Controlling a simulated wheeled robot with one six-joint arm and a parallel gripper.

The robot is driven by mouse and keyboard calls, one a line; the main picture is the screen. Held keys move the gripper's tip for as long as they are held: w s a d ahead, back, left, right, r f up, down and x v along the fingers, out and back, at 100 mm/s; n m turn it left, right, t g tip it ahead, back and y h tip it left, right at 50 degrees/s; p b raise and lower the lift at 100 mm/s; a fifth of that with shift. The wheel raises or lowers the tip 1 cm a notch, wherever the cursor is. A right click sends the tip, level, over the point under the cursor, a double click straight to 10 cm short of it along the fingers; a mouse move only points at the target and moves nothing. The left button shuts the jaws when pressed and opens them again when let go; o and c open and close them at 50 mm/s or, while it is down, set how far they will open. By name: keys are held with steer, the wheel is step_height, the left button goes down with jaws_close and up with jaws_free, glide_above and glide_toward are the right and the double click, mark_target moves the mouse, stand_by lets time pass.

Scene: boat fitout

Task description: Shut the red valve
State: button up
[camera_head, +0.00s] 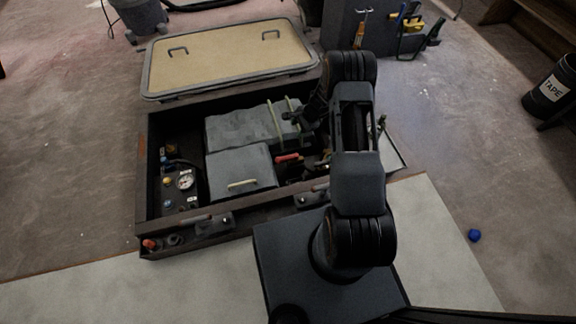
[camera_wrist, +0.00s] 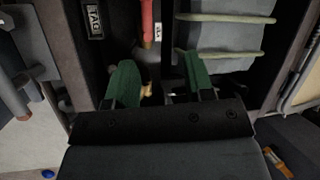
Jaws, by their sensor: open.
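The red valve handle (camera_head: 288,158) is a short red lever inside the open dark-framed hatch, just right of the grey boxes. It also shows in the wrist view (camera_wrist: 147,22), at the top, lying lengthwise with a pale fitting at its lower end. My gripper (camera_wrist: 160,82) is open, with its two green fingers apart. The handle appears beyond the fingertips and between their lines, with no visible contact. A small brass-coloured part (camera_wrist: 147,90) shows between the fingers. In the head view my arm hides part of the hatch's right side and my fingers are hard to make out.
Grey boxes (camera_head: 240,166) with straps fill the hatch's middle. A gauge (camera_head: 185,181) and small knobs are at its left. The hatch frame's front edge (camera_head: 200,222) carries fittings, including an orange-red knob (camera_head: 150,244). The lid (camera_head: 225,62) lies behind. A blue ball (camera_head: 474,235) is on the floor.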

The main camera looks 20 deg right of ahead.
steer(key=m+b, duration=0.2)
steer(key=b, duration=0.1)
glide_toward(287, 157)
steer(key=b+x, duration=0.5)
steer(key=x, duration=0.4)
steer(key=shift+f+b, duration=0.2)
steer(key=shift+b, duration=0.1)
steer(key=shift+c, duration=0.3)
jaws_close()
